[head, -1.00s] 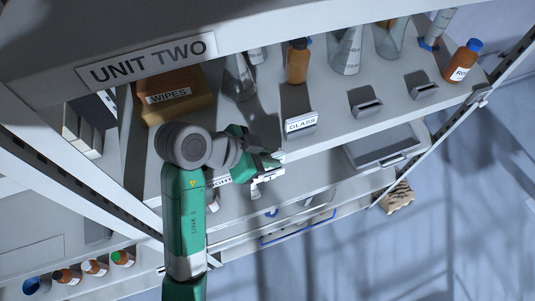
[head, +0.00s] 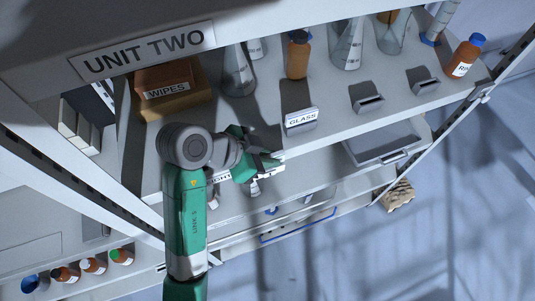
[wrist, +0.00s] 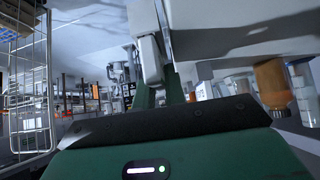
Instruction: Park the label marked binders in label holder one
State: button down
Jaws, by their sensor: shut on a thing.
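My gripper (head: 266,168) is at the front edge of the shelf, left of and below the GLASS label (head: 301,119). It is shut on a small white piece (head: 268,174), seen almost edge-on, which looks like a label; its writing cannot be read. The GLASS label sits in a grey holder on the shelf. Two grey label holders without labels, a middle one (head: 367,103) and a right one (head: 425,86), stand further right. Another label (head: 221,178), ending in "HT", is mostly hidden behind my arm. In the wrist view my gripper's dark housing fills the foreground, and the held piece is unclear.
A WIPES box (head: 167,89), flasks (head: 238,72), a brown bottle (head: 297,54) and a blue-capped bottle (head: 467,56) stand on the shelf behind the holders. A grey tray (head: 384,146) is below at right. The UNIT TWO panel (head: 142,51) overhangs the shelf at upper left.

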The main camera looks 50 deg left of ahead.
jog(key=shift+f, duration=0.2)
jog(key=c, duration=0.9)
grip_release()
jog(key=shift+s+r, duration=0.1)
jog(key=shift+r, duration=0.05)
jog(key=p+v, duration=0.4)
jog(key=v, duration=0.1)
jog(key=shift+s+a+r, duration=0.1)
jog(key=shift+s+r, duration=0.1)
jog(key=shift+s, duration=0.05)
